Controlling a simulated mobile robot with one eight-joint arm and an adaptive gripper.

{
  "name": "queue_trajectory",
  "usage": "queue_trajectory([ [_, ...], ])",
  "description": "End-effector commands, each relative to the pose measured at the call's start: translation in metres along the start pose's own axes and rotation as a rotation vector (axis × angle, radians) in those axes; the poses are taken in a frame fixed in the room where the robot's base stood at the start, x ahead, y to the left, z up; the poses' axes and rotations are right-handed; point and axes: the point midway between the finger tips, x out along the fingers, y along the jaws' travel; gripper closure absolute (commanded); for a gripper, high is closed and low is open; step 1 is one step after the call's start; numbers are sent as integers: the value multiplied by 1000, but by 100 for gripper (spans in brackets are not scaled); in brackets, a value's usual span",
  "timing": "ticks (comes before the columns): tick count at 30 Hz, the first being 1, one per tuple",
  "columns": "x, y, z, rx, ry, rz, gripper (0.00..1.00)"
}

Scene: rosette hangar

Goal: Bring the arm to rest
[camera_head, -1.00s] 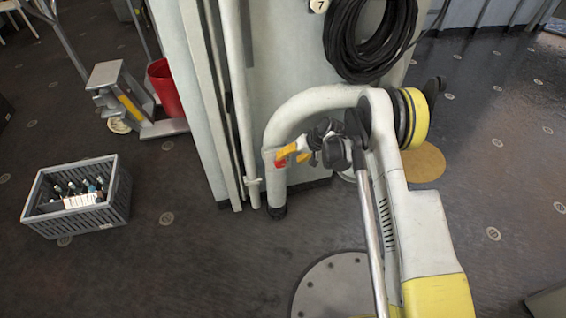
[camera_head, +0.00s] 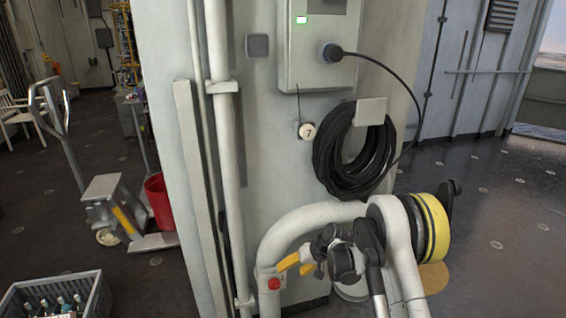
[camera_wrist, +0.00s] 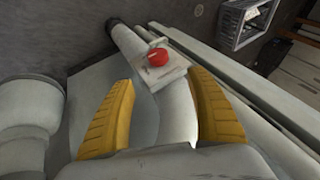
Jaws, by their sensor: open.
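My gripper (camera_head: 297,262) has yellow fingers and appears low in the head view, in front of a white curved pipe (camera_head: 310,217). My pale arm with its yellow and black joint bends down to the lower right. In the wrist view the two yellow fingers of my gripper (camera_wrist: 165,85) stand apart with nothing between them gripped. A red button (camera_wrist: 158,57) on a white plate lies beyond the fingertips; it also shows on the pipe in the head view (camera_head: 274,284). I cannot tell whether the fingers touch the pipe.
A grey pillar with a coiled black cable (camera_head: 352,150) and a socket box (camera_head: 316,45) stands behind the arm. At left are a pallet truck (camera_head: 108,205), a red bucket (camera_head: 160,202) and a crate of bottles (camera_head: 95,298). Dark floor at right is open.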

Motion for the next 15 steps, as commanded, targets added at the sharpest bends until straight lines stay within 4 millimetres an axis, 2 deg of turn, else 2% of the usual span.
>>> queue_trajectory([
  [4, -69, -20, -14, 9, 24, 55, 34],
  [8, -141, -40, -15, 17, 52, 119, 34],
  [11, -193, -54, -6, 22, 75, 168, 34],
  [15, -260, -72, 18, 26, 107, 233, 34],
])
